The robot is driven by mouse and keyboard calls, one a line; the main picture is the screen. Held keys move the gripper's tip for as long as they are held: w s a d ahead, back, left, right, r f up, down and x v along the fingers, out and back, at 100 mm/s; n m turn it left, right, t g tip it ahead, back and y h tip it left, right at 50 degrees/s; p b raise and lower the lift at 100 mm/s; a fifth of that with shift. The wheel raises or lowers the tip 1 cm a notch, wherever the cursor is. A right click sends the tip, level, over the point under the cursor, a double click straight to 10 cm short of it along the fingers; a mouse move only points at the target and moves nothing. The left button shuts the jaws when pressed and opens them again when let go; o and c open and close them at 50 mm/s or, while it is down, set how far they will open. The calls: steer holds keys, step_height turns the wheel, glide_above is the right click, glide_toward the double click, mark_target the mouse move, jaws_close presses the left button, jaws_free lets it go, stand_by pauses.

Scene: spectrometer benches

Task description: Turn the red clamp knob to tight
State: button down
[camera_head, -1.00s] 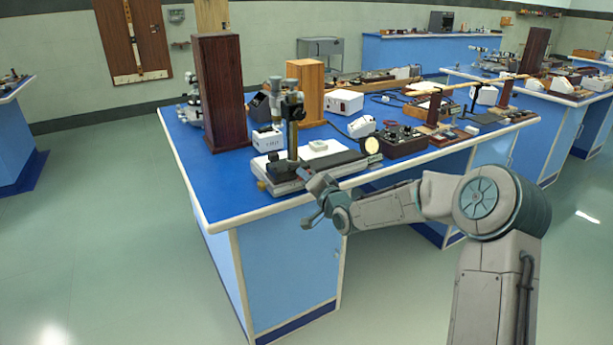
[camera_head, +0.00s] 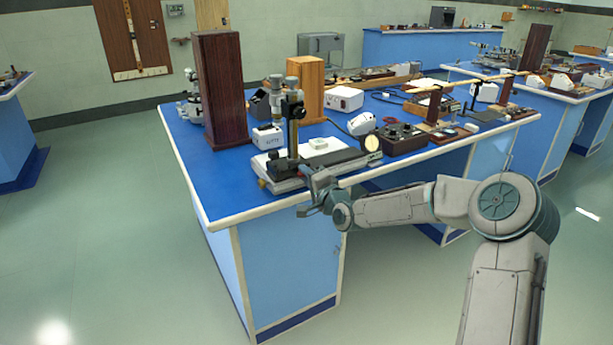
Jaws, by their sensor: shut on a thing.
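My gripper (camera_head: 307,174) is at the front of this instrument, by the foot of the column. Its jaws are shut on a small part there. The red clamp knob cannot be made out; the jaws and the small scale hide it. How far the knob is turned cannot be told.
The blue bench top (camera_head: 196,165) is clear at its front left. A tall dark wooden block (camera_head: 220,90) stands behind the instrument on the left, and a lighter wooden block (camera_head: 305,90) behind it. A dark control box (camera_head: 402,139) sits to the right.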

steer(key=c, duration=1.3)
jaws_free()
steer(key=shift+s, duration=0.1)
steer(key=v, duration=1.3)
steer(key=shift+s+d+p, duration=0.25)
steer(key=shift+d+p, duration=0.05)
steer(key=shift+p, duration=0.1)
